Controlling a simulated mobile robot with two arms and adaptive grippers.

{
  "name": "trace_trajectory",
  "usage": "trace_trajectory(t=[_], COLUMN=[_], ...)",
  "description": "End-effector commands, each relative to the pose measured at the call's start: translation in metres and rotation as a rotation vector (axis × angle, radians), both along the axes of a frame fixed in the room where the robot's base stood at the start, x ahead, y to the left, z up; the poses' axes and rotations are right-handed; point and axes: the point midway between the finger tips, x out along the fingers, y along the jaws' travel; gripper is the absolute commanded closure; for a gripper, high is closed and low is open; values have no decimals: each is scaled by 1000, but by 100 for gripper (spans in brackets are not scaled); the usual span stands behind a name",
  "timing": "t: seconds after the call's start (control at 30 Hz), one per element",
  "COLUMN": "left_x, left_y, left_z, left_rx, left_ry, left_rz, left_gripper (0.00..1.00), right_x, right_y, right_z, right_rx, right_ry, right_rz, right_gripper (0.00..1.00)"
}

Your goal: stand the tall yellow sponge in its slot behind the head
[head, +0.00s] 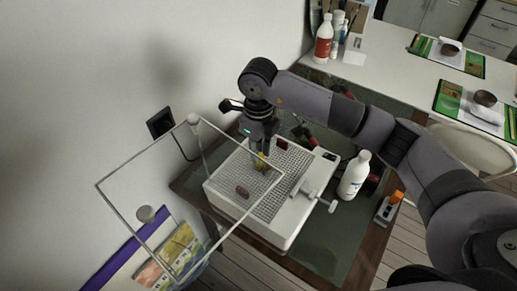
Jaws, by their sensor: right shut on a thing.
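The yellow sponge (261,163) is small in the head view, just below the fingertips of my right gripper (260,153). My right gripper is shut on it and points down over the grid top of a white box-shaped unit (283,226). The gripper hides part of the sponge. I cannot tell whether the sponge touches the grid or sits in a slot. My left gripper is not in view.
A clear framed pane (141,190) stands at the left, overlapping the unit in the picture. A white bottle (353,178) and an orange-topped item (396,198) stand to the right. A wall bounds the left.

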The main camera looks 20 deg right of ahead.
Motion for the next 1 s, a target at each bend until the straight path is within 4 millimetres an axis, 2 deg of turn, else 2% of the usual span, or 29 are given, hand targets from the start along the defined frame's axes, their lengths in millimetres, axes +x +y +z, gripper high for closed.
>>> trace_trajectory(t=[1.0], left_x=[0], left_y=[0], left_z=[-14], left_rx=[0], left_ry=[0], left_rz=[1], left_gripper=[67], right_x=[0], right_y=[0], right_z=[-16], right_rx=[0], right_ry=[0], right_rz=[0], right_gripper=[90])
